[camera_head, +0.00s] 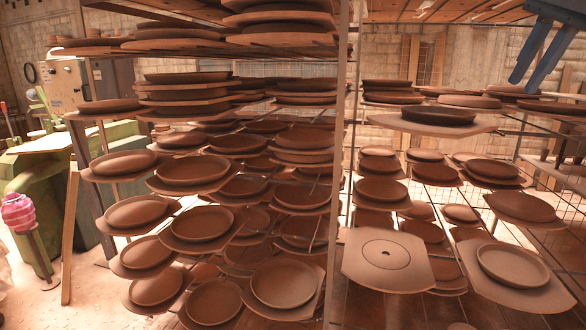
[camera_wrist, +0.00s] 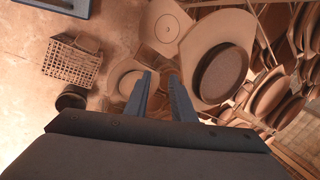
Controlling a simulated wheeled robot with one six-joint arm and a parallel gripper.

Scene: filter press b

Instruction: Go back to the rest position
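My gripper (camera_head: 527,84) shows at the top right of the head view as two blue fingers with a gap between them. In the wrist view my gripper (camera_wrist: 158,78) points away from the camera, its fingers apart and nothing between them. It hangs in the air to the right of the rack's middle post and above the right-hand shelves. A dark round plate on a board (camera_head: 438,115) lies to the left of and below it. In the wrist view a dark plate (camera_wrist: 222,74) on a pale board lies just right of the fingers, apart from them as far as I can tell.
A metal rack (camera_head: 344,150) holds many brown clay plates on boards. A bare board with a small hole (camera_head: 388,255) juts forward at lower middle. A green machine (camera_head: 42,190) stands left. The wrist view shows a wire basket (camera_wrist: 72,60) and a dark pot (camera_wrist: 71,98) on open floor.

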